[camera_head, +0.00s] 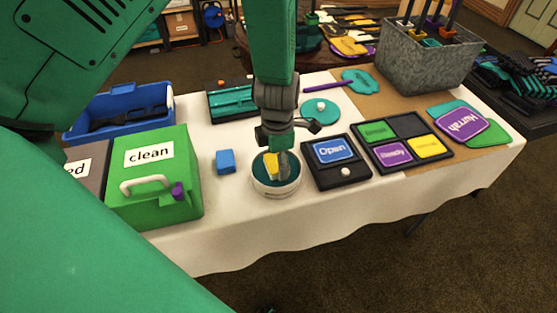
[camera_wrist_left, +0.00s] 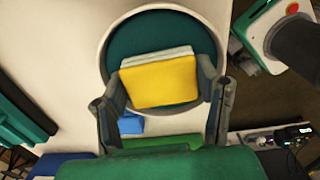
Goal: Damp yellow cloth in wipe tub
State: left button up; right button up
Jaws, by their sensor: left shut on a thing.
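The yellow cloth (camera_head: 271,165) looks like a thick folded pad with a pale layer along one edge. It also shows in the wrist view (camera_wrist_left: 158,82). My left gripper (camera_head: 279,155) points down over the wipe tub and is shut on the cloth, one finger at each side in the wrist view (camera_wrist_left: 163,95). The wipe tub (camera_head: 276,190) is round and white with a teal inside; its rim also shows in the wrist view (camera_wrist_left: 104,60). The cloth is within the tub's opening; I cannot tell whether it touches the bottom. My right gripper is not in view.
A blue block (camera_head: 225,161) stands left of the tub, beside a green box labelled "clean" (camera_head: 155,195). A black panel labelled "Open" (camera_head: 343,178) is close on the right. A teal lid-like disc (camera_head: 320,111) lies behind. White tabletop (camera_head: 235,225) is clear in front.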

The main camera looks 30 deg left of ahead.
pick_arm(q)
jog(key=shift+s+f+p, duration=0.1)
jog(key=shift+p, duration=0.25)
dwell(1.3)
notch_tip(320, 180, up, 2)
jog(key=shift+r+p, duration=0.1)
jog(key=shift+p, duration=1.05)
notch_tip(320, 180, up, 5)
jog(key=p, duration=0.5)
